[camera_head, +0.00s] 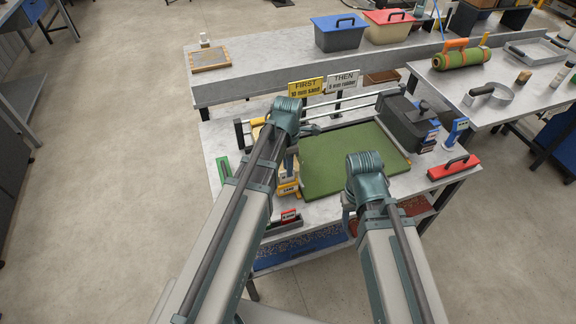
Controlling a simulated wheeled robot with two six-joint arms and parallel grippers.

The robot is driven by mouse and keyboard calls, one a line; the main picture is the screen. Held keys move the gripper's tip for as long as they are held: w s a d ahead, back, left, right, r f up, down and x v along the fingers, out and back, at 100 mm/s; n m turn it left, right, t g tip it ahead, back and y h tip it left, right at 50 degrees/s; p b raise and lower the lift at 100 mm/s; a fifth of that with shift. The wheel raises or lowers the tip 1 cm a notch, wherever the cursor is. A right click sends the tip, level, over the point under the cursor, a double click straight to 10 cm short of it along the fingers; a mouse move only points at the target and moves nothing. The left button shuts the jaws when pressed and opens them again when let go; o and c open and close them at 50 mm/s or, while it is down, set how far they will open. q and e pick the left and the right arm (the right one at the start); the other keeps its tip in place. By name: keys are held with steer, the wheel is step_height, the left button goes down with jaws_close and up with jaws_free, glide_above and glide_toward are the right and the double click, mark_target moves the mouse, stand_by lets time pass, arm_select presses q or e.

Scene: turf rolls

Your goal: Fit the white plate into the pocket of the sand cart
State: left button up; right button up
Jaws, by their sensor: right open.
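The sand cart (289,189) shows as a yellow and white body marked SAND at the left edge of the green turf, partly behind my left arm. I cannot make out its pocket. I cannot pick out the white plate for certain. My left gripper (291,160) is over the left side of the table beside the cart, mostly hidden by its own wrist, so its jaws cannot be read.
The green turf (345,155) covers the middle of the table. A black roller box (408,122), a red-handled tool (454,167) and a green block (224,168) lie around it. FIRST (306,87) and THEN (343,82) signs stand behind.

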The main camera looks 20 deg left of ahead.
arm_select(q)
steer(key=shift+w+a, duration=0.15)
steer(key=shift+w, duration=0.05)
steer(key=shift+w+a+r+p, duration=0.1)
steer(key=shift+w+r+p, duration=0.15)
steer(key=shift+p, duration=0.3)
steer(key=shift+r+p, duration=0.4)
step_height(320, 180, up, 12)
steer(key=p, duration=1.2)
steer(key=shift+s+d+r, duration=0.25)
steer(key=shift+s, duration=0.2)
steer(key=shift+f, duration=0.1)
steer(key=s+d+f+m+b, duration=0.5)
steer(key=s+m, duration=0.2)
steer(key=m, duration=0.7)
steer(key=s+d+f+m+y+b, duration=0.1)
steer(key=s+d+f+m+b, duration=0.4)
steer(key=m, duration=0.9)
steer(key=shift+s+f+m+b, duration=0.3)
steer(key=shift+s+f+b, duration=0.1)
steer(key=shift+s, duration=0.5)
